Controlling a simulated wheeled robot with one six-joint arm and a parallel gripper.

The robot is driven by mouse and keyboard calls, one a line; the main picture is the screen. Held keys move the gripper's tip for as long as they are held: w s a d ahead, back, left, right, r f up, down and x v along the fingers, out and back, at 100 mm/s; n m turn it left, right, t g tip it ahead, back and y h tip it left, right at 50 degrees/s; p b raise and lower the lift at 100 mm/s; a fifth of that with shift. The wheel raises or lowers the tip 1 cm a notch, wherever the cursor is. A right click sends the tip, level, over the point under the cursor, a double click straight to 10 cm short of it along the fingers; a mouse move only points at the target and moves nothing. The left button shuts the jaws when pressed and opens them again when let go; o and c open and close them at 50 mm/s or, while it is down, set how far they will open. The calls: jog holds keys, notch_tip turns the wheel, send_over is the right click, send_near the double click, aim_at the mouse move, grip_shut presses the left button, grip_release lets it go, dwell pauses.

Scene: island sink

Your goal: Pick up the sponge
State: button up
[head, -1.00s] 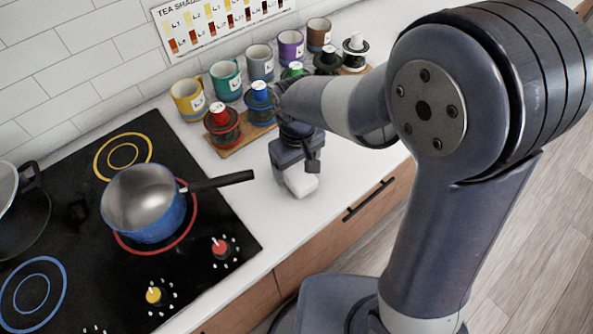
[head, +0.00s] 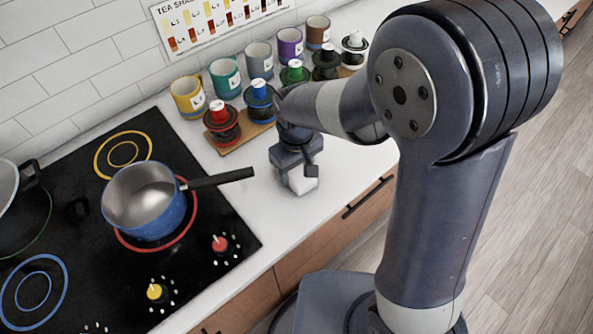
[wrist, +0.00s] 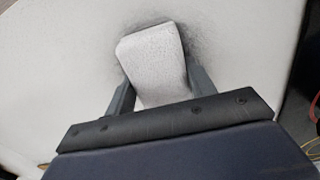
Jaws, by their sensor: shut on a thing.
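The sponge (wrist: 155,62) is a white block between the two fingers of my gripper (wrist: 158,92) in the wrist view. Both fingers press on its sides, so my gripper is shut on it. In the head view my gripper (head: 298,172) points down over the white counter, with the sponge (head: 301,182) showing under it near the counter's front edge. A dark shadow lies close around the sponge in the wrist view. I cannot tell whether it touches the counter.
A blue pot (head: 150,208) stands on the black stove (head: 90,245) to the left, its handle (head: 220,178) reaching toward my gripper. Several coloured jars stand on a wooden board (head: 243,138) behind it, with several mugs along the wall.

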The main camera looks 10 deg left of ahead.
aim_at(296, 169)
jog(key=shift+c, duration=0.2)
notch_tip(296, 169, up, 10)
jog(key=shift+b, duration=0.35)
jog(key=o, duration=0.4)
jog(key=c, duration=0.3)
